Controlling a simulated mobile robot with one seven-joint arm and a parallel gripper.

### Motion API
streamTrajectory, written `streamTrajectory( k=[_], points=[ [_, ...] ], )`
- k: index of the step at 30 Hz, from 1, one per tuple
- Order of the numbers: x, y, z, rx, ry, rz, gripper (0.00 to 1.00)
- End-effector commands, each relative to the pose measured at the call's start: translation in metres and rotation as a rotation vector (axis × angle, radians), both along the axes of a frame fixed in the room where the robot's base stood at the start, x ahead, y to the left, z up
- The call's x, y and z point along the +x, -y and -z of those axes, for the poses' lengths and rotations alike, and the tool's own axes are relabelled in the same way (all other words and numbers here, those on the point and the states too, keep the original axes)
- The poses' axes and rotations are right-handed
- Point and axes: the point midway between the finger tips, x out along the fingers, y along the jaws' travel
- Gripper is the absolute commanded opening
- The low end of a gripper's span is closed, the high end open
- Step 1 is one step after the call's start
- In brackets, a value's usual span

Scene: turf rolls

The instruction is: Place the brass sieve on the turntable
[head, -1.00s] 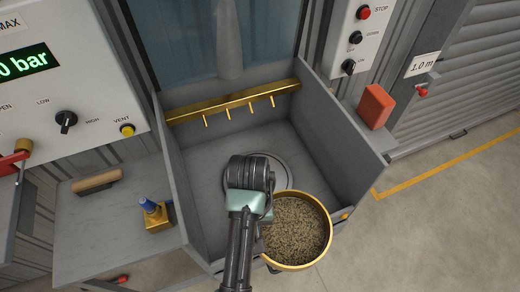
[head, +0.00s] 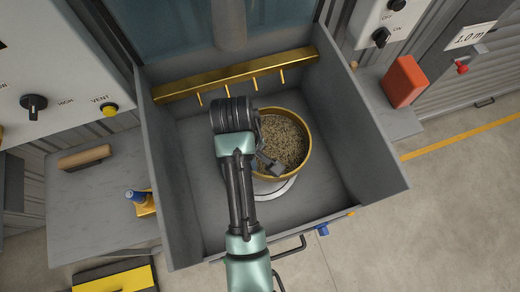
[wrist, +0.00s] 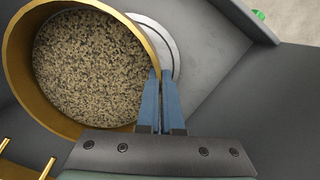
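The brass sieve (head: 307,150), a round gold-rimmed pan filled with speckled grit, is inside the grey open-front booth. It also shows at the upper left of the wrist view (wrist: 145,32). The turntable (head: 275,190), a pale round disc on the booth floor, is partly hidden under the sieve and shows beside it in the wrist view (wrist: 166,42). The sieve overlaps its back part; I cannot tell whether they touch. My gripper (head: 268,165) is at the sieve's near-left rim. In the wrist view its blue fingers (wrist: 161,90) are close together on the rim wall.
The booth (head: 183,190) has side walls left and right. A brass bar (head: 240,76) with several nozzles crosses its back. A blue-topped brass item (head: 140,200) and a wooden-handled tool (head: 84,157) are on the left shelf; a red block (head: 404,82) is on the right.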

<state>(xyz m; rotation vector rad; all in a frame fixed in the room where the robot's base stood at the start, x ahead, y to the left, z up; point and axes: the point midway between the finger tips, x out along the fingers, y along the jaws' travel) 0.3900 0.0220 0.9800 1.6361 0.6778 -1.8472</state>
Motion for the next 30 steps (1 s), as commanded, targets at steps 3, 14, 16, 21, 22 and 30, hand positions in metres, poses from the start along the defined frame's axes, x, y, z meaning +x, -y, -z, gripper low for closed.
streamTrajectory(
  k=[3, 14, 16, 21, 22, 30],
  points=[
    [-0.008, -0.010, 0.005, 0.000, 0.004, -0.104, 0.00],
    [-0.015, -0.018, 0.044, -0.001, 0.001, -0.184, 0.00],
    [-0.015, -0.018, 0.055, -0.001, 0.001, -0.183, 0.00],
    [-0.014, -0.018, 0.071, -0.002, 0.004, -0.182, 0.00],
    [-0.014, -0.018, 0.075, -0.002, 0.003, -0.182, 0.00],
    [-0.014, -0.018, 0.107, -0.002, 0.006, -0.181, 0.00]
  ],
)
